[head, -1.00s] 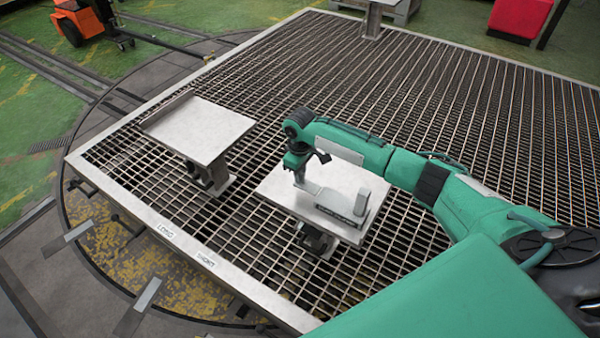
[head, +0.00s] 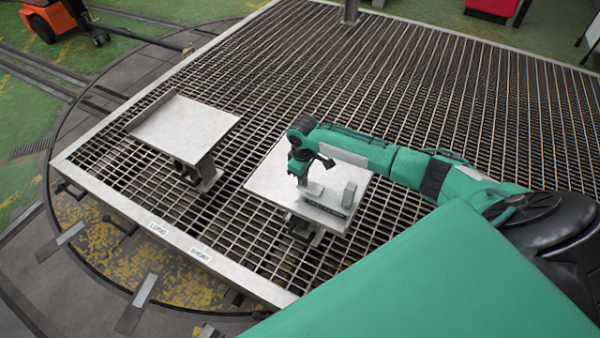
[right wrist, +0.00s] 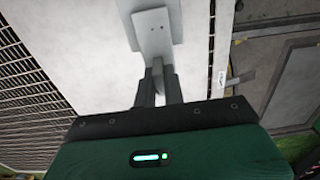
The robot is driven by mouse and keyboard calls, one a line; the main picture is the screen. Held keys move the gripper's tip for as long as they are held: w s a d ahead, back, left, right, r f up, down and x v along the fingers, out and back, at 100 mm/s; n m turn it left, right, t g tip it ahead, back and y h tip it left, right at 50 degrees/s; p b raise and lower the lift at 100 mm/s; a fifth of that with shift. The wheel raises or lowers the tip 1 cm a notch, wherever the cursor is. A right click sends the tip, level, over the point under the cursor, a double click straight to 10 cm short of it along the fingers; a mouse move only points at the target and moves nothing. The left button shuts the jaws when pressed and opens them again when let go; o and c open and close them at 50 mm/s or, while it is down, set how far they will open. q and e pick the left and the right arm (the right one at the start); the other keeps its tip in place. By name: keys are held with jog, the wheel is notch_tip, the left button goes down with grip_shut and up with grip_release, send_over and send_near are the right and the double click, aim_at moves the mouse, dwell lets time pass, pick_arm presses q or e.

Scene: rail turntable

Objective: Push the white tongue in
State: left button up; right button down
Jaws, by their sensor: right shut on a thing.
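A white, flat piece, apparently the tongue (head: 322,198), lies low along a small fixture on the right pedestal plate (head: 275,180). A grey upright post (head: 348,194) stands at the fixture's right end. My right gripper (head: 301,181) points down at the fixture's left end. How far the tongue sits in the fixture is too small to tell. My left gripper is not in view.
A second pedestal plate (head: 185,122), empty with a raised edge, stands to the left. Both stand on a wide metal grating (head: 430,95) with a light frame carrying two labels. An orange cart (head: 50,17) is at the far left. Open space surrounds the pedestals.

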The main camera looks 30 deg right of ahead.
jog(key=c, duration=1.5)
grip_release()
notch_tip(320, 180, up, 14)
jog(key=shift+f+b, duration=0.1)
jog(key=shift+b, duration=0.95)
